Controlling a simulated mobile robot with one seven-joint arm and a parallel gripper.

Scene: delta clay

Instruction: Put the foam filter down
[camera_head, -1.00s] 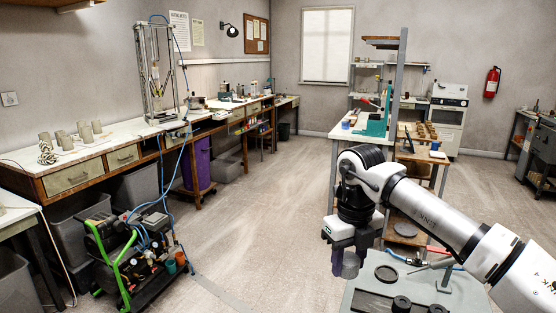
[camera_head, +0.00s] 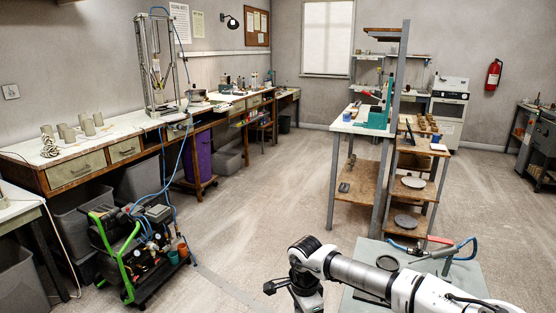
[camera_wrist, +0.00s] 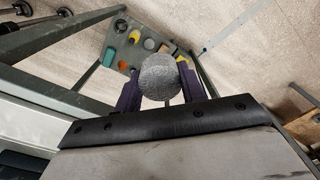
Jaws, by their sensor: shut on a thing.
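The foam filter (camera_wrist: 159,76) is a grey, speckled, round piece in the wrist view. My gripper (camera_wrist: 160,88) has purple fingers closed on it from both sides. Below the filter in that view is a grey-green shelf or board (camera_wrist: 118,62) with small coloured things on it; I cannot tell how far apart they are in height. In the head view my arm bends at the bottom centre, and my fingers and the filter are out of sight there.
A grey worktop (camera_head: 345,300) with a round black piece (camera_head: 387,262) and a blue-hosed tool (camera_head: 440,254) stands under my arm. A shelved bench (camera_head: 358,182) is behind it. A green-framed compressor (camera_head: 140,255) stands at left. The floor between is clear.

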